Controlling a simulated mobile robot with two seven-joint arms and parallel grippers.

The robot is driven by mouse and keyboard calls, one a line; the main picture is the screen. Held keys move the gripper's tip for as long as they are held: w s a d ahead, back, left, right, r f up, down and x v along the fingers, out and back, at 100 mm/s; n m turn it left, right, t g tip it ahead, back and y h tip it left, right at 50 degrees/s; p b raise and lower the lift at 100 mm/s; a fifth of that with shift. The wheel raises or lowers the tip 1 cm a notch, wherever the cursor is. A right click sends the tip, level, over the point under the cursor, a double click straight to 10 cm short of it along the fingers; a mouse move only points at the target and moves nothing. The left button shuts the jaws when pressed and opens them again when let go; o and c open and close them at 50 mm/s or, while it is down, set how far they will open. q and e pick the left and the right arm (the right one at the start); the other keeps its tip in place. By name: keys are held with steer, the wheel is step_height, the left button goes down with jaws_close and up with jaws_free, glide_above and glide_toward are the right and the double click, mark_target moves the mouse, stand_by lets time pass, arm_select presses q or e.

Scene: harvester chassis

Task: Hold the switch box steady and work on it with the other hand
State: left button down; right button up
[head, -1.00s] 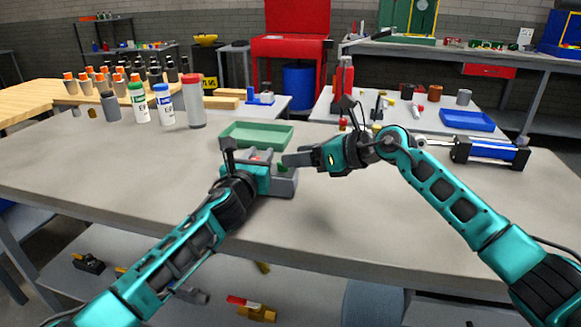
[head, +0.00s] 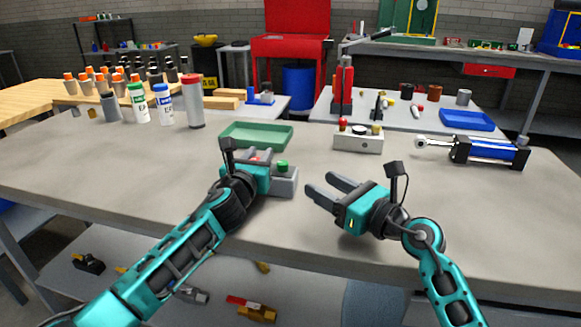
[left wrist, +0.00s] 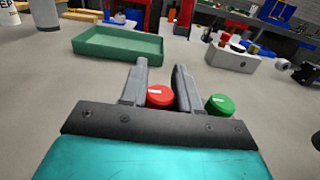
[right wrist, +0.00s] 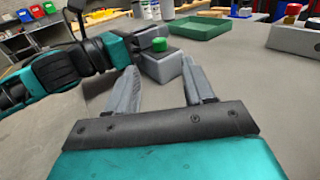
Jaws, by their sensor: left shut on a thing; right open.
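The switch box (head: 285,184) is a grey box on the bench, with a green button (head: 282,166) on top and a red button (left wrist: 160,96) showing in the left wrist view. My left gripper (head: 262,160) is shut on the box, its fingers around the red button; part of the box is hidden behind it. My right gripper (head: 322,188) is open and empty, to the right of the box and apart from it. In the right wrist view the box (right wrist: 160,66) lies beyond the open fingers.
A green tray (head: 256,145) lies just behind the box. A second light box (head: 357,142) with buttons and a blue-black cylinder (head: 488,152) stand at the right. Several bottles (head: 163,104) stand at the back left. The bench front right is clear.

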mark_target(287, 165)
steer(key=x, duration=1)
steer(key=shift+a, duration=0.15)
jaws_close()
